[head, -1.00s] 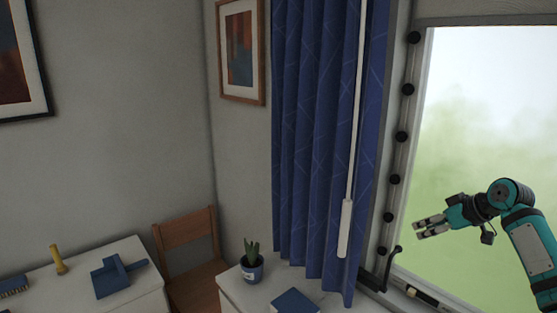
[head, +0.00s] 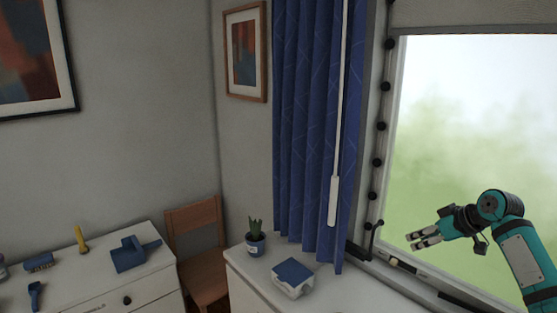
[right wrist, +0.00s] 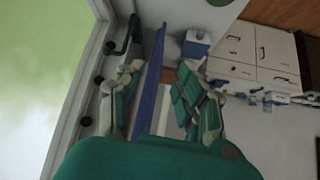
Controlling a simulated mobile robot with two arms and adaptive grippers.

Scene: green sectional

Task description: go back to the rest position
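My right gripper (head: 412,241) is raised in front of the window at the right of the head view, fingers pointing left. Its two fingers stand apart with nothing between them. In the right wrist view the fingers (right wrist: 157,85) are also spread, with the blue curtain showing beyond the gap. My left gripper is not in the head view.
A white cabinet (head: 243,267) bears a potted plant (head: 255,244) and a blue-and-white box (head: 292,277). A wooden chair (head: 196,228) stands between it and a white dresser (head: 150,290) with several items. The blue curtain (head: 305,130) hangs beside the window (head: 460,130).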

